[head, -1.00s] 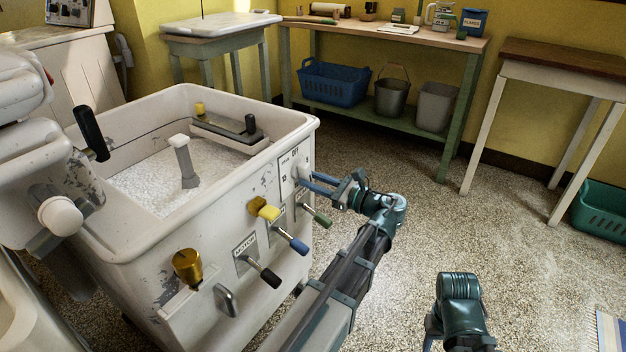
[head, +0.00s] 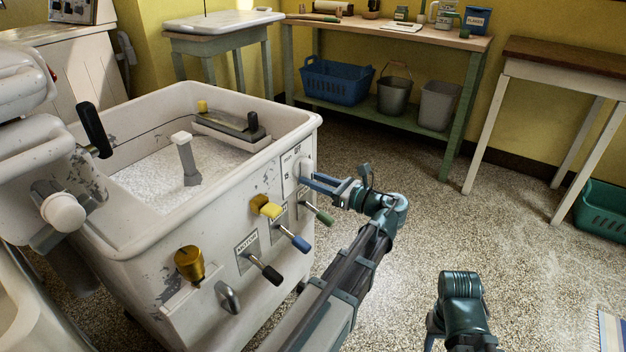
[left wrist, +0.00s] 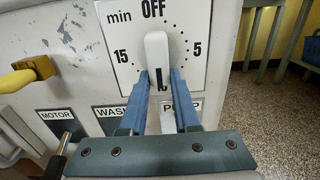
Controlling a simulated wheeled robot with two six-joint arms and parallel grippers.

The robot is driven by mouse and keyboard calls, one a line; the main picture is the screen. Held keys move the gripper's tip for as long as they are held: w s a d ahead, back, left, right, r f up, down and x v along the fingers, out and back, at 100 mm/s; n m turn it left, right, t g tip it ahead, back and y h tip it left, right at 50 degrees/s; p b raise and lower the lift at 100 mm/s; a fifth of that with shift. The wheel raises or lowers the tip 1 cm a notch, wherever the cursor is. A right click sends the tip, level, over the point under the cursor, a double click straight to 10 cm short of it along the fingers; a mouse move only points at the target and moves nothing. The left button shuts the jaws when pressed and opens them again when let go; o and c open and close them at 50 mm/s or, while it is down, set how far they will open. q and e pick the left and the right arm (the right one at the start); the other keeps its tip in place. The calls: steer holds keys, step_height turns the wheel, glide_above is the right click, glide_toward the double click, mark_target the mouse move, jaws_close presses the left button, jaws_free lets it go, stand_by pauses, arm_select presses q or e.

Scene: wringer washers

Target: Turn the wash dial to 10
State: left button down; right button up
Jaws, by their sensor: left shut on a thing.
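The wash dial (left wrist: 157,55) is a white, elongated knob on a white plate marked "min", OFF, 15 and 5. Its long body stands nearly upright, with a black line on its lower end pointing down, away from OFF. The number at the bottom of the plate is mostly hidden by the knob and fingers. My left gripper (left wrist: 163,88) is shut on the knob, one blue finger on each side of its lower part. In the head view the left gripper (head: 314,183) reaches the dial plate (head: 289,173) from the right. My right gripper is out of view.
Below the dial, levers with green (head: 323,218), blue (head: 300,243) and black (head: 271,275) grips stick out from the washer (head: 210,237).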

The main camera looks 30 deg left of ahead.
arm_select(q)
steer(key=c, duration=0.6)
jaws_free()
steer(key=shift+c, duration=0.2)
steer(key=s+d, duration=0.1)
steer(key=d, duration=1.2)
steer(key=shift+d, duration=0.4)
steer(key=s+a+f+n+g+h, duration=0.1)
steer(key=s+f+n+h, duration=0.4)
steer(key=f, duration=0.5)
steer(key=s+f+n+h, duration=0.3)
steer(key=f+n+h, duration=0.5)
steer(key=f, duration=0.2)
steer(key=s+d+r+n+h+p, duration=0.15)
steer(key=s+d, duration=0.25)
steer(key=d, duration=0.4)
steer(key=s+d+r+n+h+p, duration=0.1)
steer(key=s+d+h+p, duration=0.2)
steer(key=d, duration=0.6)
step_height(320, 180, up, 38)
steer(key=p, duration=3.7)
steer(key=shift+s+a+y+p, duration=0.25)
steer(key=shift+y+p, duration=0.05)
steer(key=shift+y, duration=0.05)
